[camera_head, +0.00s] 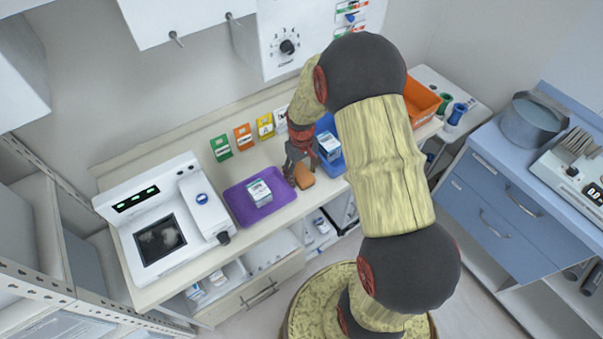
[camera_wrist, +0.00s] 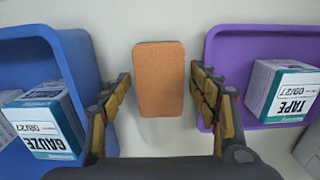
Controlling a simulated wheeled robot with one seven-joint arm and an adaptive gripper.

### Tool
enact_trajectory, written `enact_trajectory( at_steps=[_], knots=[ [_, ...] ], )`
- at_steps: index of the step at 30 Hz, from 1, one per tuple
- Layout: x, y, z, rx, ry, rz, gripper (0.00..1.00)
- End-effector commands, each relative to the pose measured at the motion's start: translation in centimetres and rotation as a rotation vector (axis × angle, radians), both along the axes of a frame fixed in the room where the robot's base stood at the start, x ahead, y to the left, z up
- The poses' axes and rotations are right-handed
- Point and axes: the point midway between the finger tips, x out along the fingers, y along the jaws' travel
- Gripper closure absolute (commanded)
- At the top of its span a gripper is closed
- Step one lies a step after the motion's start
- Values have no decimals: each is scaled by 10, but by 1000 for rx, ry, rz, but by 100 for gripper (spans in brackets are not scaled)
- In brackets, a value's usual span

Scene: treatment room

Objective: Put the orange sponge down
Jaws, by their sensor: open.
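The orange sponge (camera_wrist: 159,79) lies flat on the pale counter, between the blue bin and the purple tray. It also shows in the head view (camera_head: 304,177), partly hidden by my gripper. My gripper (camera_wrist: 160,88) is open, with one finger on each side of the sponge and a visible gap on both sides. In the head view my gripper (camera_head: 297,165) points down at the counter beside the sponge. I cannot tell its exact height above the counter.
The purple tray (camera_head: 236,204) holds a tape box (camera_wrist: 291,93). The blue bin (camera_wrist: 73,48) holds a gauze box (camera_wrist: 45,121). A white machine (camera_head: 164,221) stands at the left of the counter, and an orange bin (camera_head: 421,102) at the right. Coloured cards line the wall.

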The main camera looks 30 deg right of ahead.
Motion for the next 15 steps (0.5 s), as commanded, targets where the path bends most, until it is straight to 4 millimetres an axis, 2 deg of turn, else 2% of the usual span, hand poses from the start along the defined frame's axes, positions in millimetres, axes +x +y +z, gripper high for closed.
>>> enact_trajectory(
  at_steps=[15],
  knots=[
    [1,0,95,-1,-4,0,39]
  ],
)
